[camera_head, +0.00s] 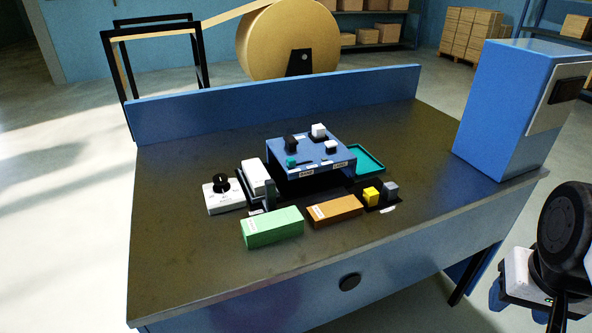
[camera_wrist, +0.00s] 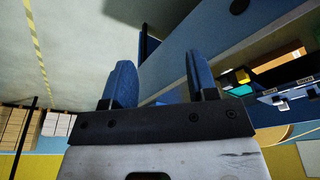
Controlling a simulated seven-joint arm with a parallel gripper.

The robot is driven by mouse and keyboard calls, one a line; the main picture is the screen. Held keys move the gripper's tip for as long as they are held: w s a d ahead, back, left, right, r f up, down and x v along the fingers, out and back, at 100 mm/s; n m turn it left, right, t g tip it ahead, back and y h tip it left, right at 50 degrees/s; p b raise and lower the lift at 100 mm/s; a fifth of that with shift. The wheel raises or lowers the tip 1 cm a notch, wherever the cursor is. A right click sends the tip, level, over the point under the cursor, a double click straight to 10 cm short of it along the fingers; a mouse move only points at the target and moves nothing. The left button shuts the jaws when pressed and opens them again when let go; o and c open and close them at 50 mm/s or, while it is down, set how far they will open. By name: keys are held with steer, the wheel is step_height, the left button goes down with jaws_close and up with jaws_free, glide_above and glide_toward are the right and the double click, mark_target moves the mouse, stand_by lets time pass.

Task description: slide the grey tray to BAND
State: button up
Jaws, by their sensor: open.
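The blue raised platform (camera_head: 318,158) stands mid-table with a BAND label (camera_head: 307,172) on its front edge and a second label to the right. Black, white and teal small pieces sit on its top. I cannot surely pick out a grey tray. A teal tray (camera_head: 368,158) lies right of the platform, and a dark holder (camera_head: 243,181) with a white block is at its left. My gripper (camera_wrist: 158,65) is open and empty, its blue fingers well apart. In the head view it is off the table's right edge, far from the platform.
A green block (camera_head: 272,228) and a brown block (camera_head: 335,211) lie in front of the platform. Yellow (camera_head: 371,195) and grey (camera_head: 390,190) cubes sit to the right. A tall blue box (camera_head: 505,110) stands at the table's right. The table's front left is clear.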

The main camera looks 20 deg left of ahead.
steer(key=w+a+r+n+g, duration=0.2)
steer(key=w+a+r, duration=0.1)
steer(key=w+a, duration=0.6)
steer(key=n+g+h, duration=0.3)
steer(key=n+g, duration=0.1)
steer(key=n, duration=0.3)
glide_toward(272, 197)
steer(key=shift+s+d+f, duration=0.1)
steer(key=shift+d, duration=0.35)
steer(key=shift+a+f, duration=0.15)
steer(key=shift+a, duration=0.3)
steer(key=shift+s+f, duration=0.1)
steer(key=shift+x, duration=3.85)
steer(key=shift+d, duration=0.1)
